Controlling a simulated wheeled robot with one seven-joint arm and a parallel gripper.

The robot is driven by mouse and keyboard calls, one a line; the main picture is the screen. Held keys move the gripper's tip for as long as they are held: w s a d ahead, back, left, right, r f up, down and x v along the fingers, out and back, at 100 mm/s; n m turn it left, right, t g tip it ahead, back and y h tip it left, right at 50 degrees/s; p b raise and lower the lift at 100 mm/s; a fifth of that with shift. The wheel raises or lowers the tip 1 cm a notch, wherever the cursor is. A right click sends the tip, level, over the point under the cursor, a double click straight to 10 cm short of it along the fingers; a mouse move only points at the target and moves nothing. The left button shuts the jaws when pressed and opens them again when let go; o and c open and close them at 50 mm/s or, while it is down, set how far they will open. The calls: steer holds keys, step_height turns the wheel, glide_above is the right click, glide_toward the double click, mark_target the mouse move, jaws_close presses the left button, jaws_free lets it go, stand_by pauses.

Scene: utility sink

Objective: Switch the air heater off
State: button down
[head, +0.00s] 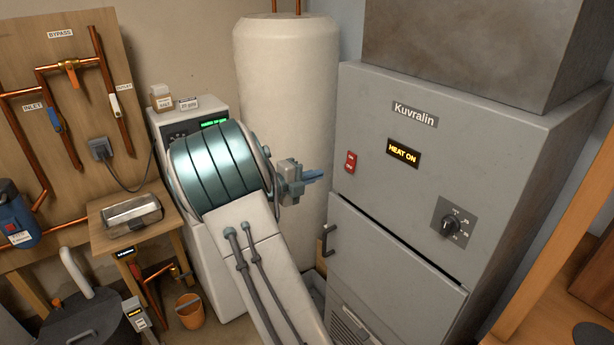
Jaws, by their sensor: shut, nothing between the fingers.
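The air heater is the large grey cabinet labelled Kuvralin (468,150) at the right of the head view. Its dark display (404,153) reads HEAT ON in yellow. A small red switch (350,162) with white lettering sits left of the display; its position is too small to tell. A black dial (450,225) on a dark plate is lower right of the display. My gripper (317,176) is shut and empty, left of the switch in the picture, pointing right toward the cabinet. It appears apart from the cabinet. My arm hides part of the area behind it.
A tall white tank (285,90) stands behind my gripper. A white machine with a green display (214,123) stands behind my arm. The heater door has a black handle (328,240) that sticks out below the switch. A pipe board (95,60) and small table are left.

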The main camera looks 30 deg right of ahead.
mark_target(348, 167)
steer(key=d, duration=0.3)
steer(key=d+p, duration=0.1)
steer(key=d, duration=0.2)
steer(key=d+f, duration=0.1)
steer(key=d, duration=0.2)
steer(key=shift+w+f+p, duration=0.1)
steer(key=shift+w+p, duration=0.2)
steer(key=shift+w, duration=0.05)
steer(key=shift+w, duration=0.1)
